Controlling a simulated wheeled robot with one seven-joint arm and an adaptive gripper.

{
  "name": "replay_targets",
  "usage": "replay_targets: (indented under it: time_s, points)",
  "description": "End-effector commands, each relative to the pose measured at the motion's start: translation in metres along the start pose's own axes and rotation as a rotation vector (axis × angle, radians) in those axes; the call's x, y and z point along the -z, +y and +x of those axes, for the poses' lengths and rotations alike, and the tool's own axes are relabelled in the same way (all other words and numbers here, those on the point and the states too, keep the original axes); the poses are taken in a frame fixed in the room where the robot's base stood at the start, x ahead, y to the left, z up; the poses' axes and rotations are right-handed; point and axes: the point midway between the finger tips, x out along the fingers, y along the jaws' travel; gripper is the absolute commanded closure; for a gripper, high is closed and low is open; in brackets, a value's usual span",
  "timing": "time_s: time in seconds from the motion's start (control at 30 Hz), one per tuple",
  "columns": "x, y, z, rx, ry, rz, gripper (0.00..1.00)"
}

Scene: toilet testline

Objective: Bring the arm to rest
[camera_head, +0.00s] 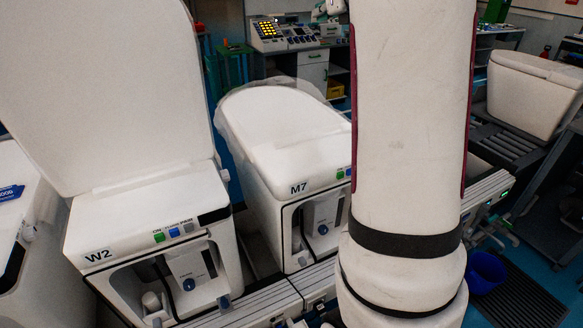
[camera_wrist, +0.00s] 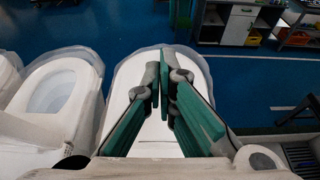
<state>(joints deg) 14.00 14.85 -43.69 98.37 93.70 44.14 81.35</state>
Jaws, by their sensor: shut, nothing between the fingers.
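My gripper (camera_wrist: 160,88) shows in the wrist view with its green-padded fingers together and nothing between them. It is above or in front of a white toilet unit with a closed lid (camera_wrist: 140,74); I cannot tell the gap. My arm (camera_head: 410,120) stands as a thick white column right of centre in the head view and hides what is behind it. My gripper does not show in the head view.
Toilet unit W2 (camera_head: 150,237) has its lid (camera_head: 105,90) raised at the left. Unit M7 (camera_head: 285,140) has its lid down. A blue bucket (camera_head: 486,272) stands at the right. A control desk (camera_head: 285,36) is at the back. Blue floor (camera_wrist: 130,28) is clear beyond the units.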

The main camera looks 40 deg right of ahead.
Motion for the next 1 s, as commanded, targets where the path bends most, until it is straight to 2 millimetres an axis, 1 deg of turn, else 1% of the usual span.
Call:
replay_targets:
  time_s: [0.37,0.47,0.57,0.6,0.67,0.7,0.77,0.8,0.87,0.9,0.97,1.0]
  points:
    - [0.0,0.002,0.0,-0.003,0.001,-0.005,1.0]
    - [0.002,0.018,-0.004,-0.038,0.013,-0.057,1.0]
    - [0.01,0.058,-0.016,-0.126,0.042,-0.198,1.0]
    - [0.015,0.081,-0.023,-0.176,0.054,-0.28,1.0]
    - [0.025,0.118,-0.037,-0.263,0.069,-0.426,1.0]
    - [0.032,0.143,-0.049,-0.323,0.074,-0.533,1.0]
    - [0.044,0.178,-0.068,-0.413,0.074,-0.7,1.0]
    - [0.053,0.201,-0.082,-0.472,0.07,-0.816,1.0]
    - [0.068,0.233,-0.104,-0.563,0.055,-0.997,1.0]
    - [0.08,0.253,-0.121,-0.623,0.041,-1.124,1.0]
    - [0.098,0.279,-0.147,-0.712,0.012,-1.325,1.0]
    - [0.112,0.295,-0.166,-0.77,-0.013,-1.469,1.0]
